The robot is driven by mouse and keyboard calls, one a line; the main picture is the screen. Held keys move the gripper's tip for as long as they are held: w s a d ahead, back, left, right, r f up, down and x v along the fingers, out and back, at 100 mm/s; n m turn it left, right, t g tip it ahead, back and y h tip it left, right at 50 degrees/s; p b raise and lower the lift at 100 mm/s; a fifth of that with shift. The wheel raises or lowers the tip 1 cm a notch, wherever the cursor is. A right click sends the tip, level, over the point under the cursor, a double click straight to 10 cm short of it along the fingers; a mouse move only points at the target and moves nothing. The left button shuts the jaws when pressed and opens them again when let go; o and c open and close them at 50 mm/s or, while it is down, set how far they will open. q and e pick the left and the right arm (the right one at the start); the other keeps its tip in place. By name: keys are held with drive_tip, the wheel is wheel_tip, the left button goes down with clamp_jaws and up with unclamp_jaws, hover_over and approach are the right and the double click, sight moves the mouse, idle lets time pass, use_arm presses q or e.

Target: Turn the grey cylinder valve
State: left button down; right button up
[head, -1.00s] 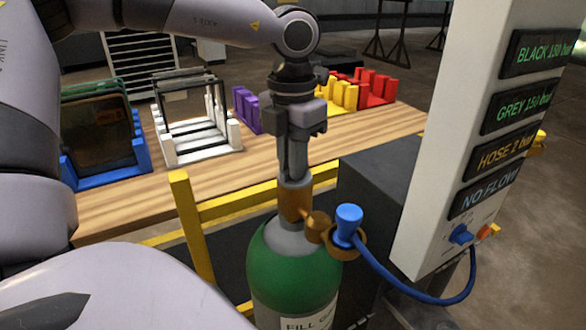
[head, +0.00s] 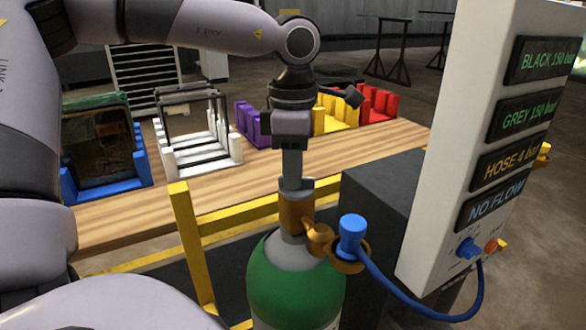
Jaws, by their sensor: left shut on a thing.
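The cylinder (head: 296,280) has a green body with a grey shoulder, and stands upright below the middle of the picture. A brass valve body (head: 296,215) rises from its top, with a small grey valve knob (head: 307,184) above it. My left gripper (head: 292,176) points straight down and is shut on the grey valve knob. Its fingers are seen nearly edge-on and hide part of the knob. My right gripper is not in view.
A blue-knobbed connector (head: 352,236) joins the brass valve's side to a blue hose (head: 400,300). The white panel (head: 440,200) reads BLACK 150, GREY 150, HOSE 4 bar, NO FLOW. A wooden table (head: 240,185) with coloured racks stands behind a yellow rail (head: 190,245).

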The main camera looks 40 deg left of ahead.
use_arm(q)
drive_tip(key=shift+m, duration=1.1)
drive_tip(key=c, duration=1.2)
unclamp_jaws()
drive_tip(key=shift+o, duration=0.2)
drive_tip(key=shift+r, duration=0.1)
wheel_tip(320, 180, up, 7)
drive_tip(key=shift+r, duration=0.1)
